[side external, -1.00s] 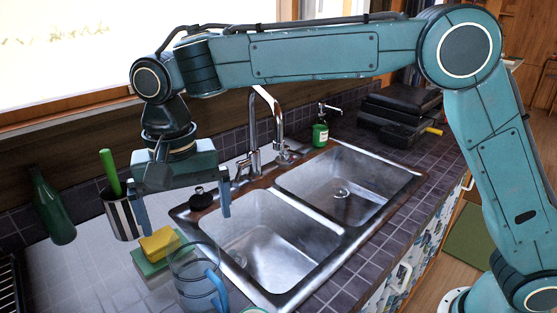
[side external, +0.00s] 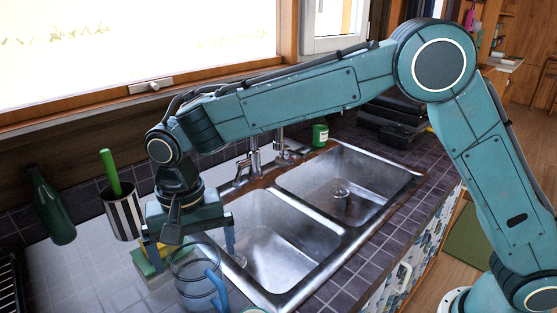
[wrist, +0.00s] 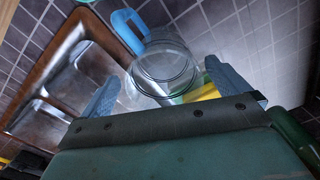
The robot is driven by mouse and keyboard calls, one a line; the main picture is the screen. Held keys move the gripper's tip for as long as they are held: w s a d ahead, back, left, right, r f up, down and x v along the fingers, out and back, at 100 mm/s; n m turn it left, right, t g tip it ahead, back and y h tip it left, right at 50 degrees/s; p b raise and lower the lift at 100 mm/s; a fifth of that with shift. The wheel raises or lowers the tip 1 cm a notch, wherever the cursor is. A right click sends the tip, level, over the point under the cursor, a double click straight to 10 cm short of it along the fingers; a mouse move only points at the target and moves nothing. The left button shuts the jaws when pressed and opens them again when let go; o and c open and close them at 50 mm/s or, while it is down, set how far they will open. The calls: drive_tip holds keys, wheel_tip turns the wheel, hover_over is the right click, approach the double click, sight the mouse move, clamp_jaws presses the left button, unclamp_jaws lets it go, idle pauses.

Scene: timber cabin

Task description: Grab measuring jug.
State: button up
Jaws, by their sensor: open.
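The measuring jug (side external: 190,291) is a clear glass vessel with a blue handle. It stands on the tiled counter left of the sink; it also shows in the wrist view (wrist: 148,84), handle at the upper left. My gripper (side external: 187,252) is open and points down just above and behind the jug in the side view. In the wrist view its two blue fingers (wrist: 168,88) are spread on either side of the jug's lower part, with nothing clamped between them. I cannot tell whether the fingertips are below the rim.
A yellow sponge (side external: 151,249) on a green pad lies close beside the jug, partly behind my gripper. A striped cup (side external: 124,217) with a green-handled tool and a dark green bottle (side external: 53,208) stand at left. The double sink (side external: 275,247) and faucet (side external: 254,160) are at right.

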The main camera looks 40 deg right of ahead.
drive_tip(key=shift+f, duration=0.15)
drive_tip(key=shift+a+f, duration=0.15)
drive_tip(key=shift+f, duration=2.4)
drive_tip(key=c, duration=1.2)
drive_tip(key=shift+o, duration=0.2)
drive_tip(key=shift+r, duration=0.1)
wheel_tip(320, 180, up, 20)
